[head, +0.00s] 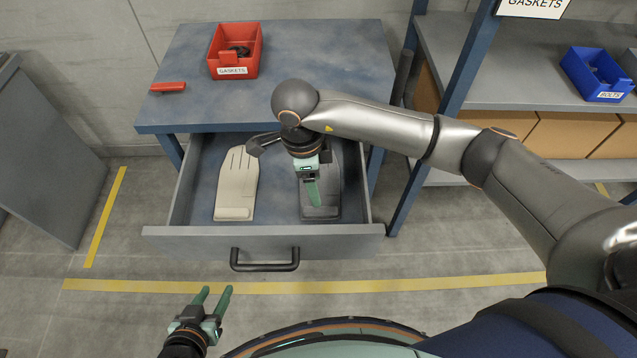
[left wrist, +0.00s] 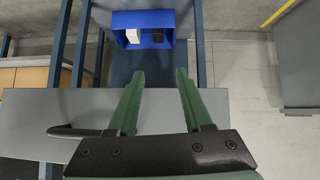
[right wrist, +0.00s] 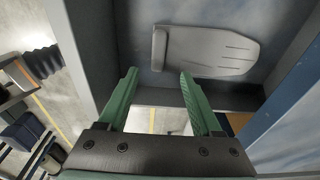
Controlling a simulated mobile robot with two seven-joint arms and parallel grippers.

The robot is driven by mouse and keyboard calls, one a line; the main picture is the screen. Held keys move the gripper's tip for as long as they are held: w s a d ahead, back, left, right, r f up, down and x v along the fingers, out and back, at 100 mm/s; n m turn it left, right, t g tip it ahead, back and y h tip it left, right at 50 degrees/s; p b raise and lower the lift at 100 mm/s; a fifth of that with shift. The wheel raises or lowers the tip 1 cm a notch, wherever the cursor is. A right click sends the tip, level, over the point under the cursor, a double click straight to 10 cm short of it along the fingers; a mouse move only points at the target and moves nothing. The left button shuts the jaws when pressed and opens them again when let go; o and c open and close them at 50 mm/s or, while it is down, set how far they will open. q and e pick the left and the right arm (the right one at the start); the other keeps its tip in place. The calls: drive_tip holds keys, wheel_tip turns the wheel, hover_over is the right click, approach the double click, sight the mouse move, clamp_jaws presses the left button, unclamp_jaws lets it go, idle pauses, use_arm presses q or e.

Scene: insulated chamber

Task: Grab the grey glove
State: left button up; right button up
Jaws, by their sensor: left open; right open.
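The grey glove (head: 322,203) lies flat in the right part of the open drawer, fingers toward the back. My right arm and gripper hide much of it in the head view. My right gripper (head: 313,195) is open, empty and above this glove. In the right wrist view the glove (right wrist: 205,52) lies beyond the fingertips (right wrist: 158,75), apart from them. A beige glove (head: 236,185) lies to its left in the drawer. My left gripper (head: 215,291) is open and empty in front of the drawer; its fingers also show in the left wrist view (left wrist: 160,78).
The drawer front (head: 205,244) has a black handle (head: 265,262). On the blue tabletop (head: 315,60) stand a red gaskets bin (head: 232,71) and a small red object (head: 167,87). Shelving (head: 520,60) stands right, a grey cabinet (head: 50,150) left. The left wrist view shows a blue bin (left wrist: 120,20).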

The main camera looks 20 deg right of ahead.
sight(320, 210)
drive_tip(key=f, duration=0.9)
drive_tip(key=shift+s+d+f, duration=0.1)
drive_tip(key=shift+s+d, duration=0.2)
drive_tip(key=shift+d, duration=0.1)
drive_tip(key=shift+c, duration=0.3)
clamp_jaws()
